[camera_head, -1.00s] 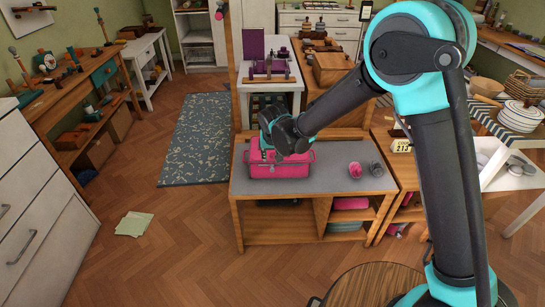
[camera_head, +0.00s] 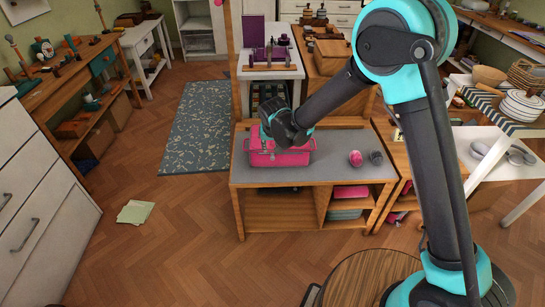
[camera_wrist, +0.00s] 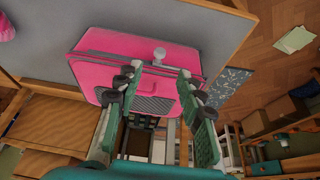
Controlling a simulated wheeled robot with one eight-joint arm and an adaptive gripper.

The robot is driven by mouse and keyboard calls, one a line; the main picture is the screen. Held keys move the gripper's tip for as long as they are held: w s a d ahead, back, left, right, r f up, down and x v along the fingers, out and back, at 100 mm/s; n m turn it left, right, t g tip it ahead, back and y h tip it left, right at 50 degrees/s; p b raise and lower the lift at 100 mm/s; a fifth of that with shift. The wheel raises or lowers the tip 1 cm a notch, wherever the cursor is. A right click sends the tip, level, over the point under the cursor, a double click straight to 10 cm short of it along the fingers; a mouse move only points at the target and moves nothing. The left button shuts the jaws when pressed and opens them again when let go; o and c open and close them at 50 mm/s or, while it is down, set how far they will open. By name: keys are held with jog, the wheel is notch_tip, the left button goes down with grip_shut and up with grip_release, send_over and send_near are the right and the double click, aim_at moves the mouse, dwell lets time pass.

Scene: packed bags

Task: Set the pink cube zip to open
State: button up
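The pink cube bag (camera_head: 283,157) sits on the grey top of a low wooden bench, partly covered by my gripper (camera_head: 287,138) in the head view. In the wrist view the bag (camera_wrist: 142,55) shows a dark seam across its upper side, a dark mesh panel, and a small pale knob (camera_wrist: 159,55) on a stem, which may be the zip pull. My gripper (camera_wrist: 158,85) has its two green fingers well apart, with the tips over the bag's near part. Nothing shows held between them. Whether the fingertips touch the bag is unclear, and how far the zip is open cannot be told.
The bench top (camera_head: 335,170) is clear around the bag, except for a small pink ball-like item (camera_head: 355,158) and a dark one (camera_head: 376,158) to the right. A white table (camera_head: 270,73) with purple items stands behind.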

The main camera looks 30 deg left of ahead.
aim_at(272, 157)
jog(key=x, duration=0.9)
jog(key=shift+c, duration=0.2)
grip_shut()
